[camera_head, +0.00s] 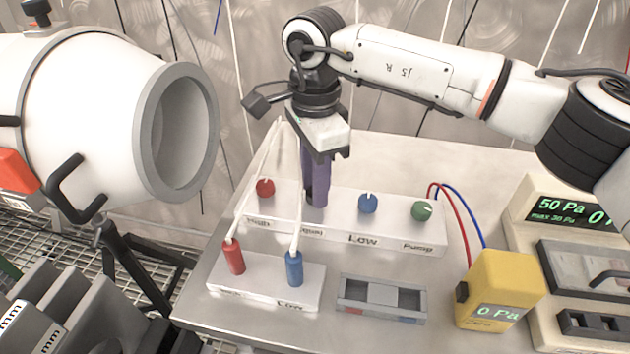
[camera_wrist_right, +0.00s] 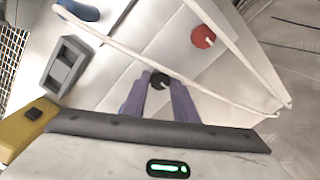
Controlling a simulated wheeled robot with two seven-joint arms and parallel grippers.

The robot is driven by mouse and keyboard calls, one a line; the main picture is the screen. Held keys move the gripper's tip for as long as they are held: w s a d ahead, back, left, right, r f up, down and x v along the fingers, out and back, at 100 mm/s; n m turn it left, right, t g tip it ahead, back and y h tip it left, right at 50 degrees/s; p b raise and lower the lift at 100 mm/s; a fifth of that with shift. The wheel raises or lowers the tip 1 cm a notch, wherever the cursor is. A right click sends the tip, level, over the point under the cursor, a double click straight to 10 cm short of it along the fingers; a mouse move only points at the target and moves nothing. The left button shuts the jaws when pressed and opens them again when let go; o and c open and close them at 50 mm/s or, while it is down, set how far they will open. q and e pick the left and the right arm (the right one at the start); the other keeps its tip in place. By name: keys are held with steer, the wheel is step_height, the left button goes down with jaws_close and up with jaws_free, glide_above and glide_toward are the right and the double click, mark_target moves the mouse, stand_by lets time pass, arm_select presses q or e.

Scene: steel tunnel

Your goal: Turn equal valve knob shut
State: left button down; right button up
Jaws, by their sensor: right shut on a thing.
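The valve box (camera_head: 345,233) is a white block with a row of knobs. A red knob (camera_head: 265,187) sits over "High", a blue knob (camera_head: 368,202) over "Low" and a green knob (camera_head: 421,210) over "Pump". My right gripper (camera_head: 317,198) points down at the "Equal" place, its purple fingers hiding that knob in the head view. In the right wrist view the black equal knob (camera_wrist_right: 159,80) shows at the fingertips, between the two purple fingers, and the gripper is shut on it. The red knob (camera_wrist_right: 203,37) is beside it there. My left gripper is out of view.
White hoses run close to my right gripper down to a red connector (camera_head: 233,257) and a blue connector (camera_head: 294,267) on a lower block. A grey holder (camera_head: 381,299) and a yellow meter (camera_head: 499,290) reading "0 Pa" stand in front. A white cylinder (camera_head: 120,110) is at left.

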steer(key=shift+r, duration=0.1)
steer(key=o, duration=1.1)
steer(key=shift+c, duration=0.2)
step_height(320, 180, up, 10)
steer(key=shift+r, duration=0.15)
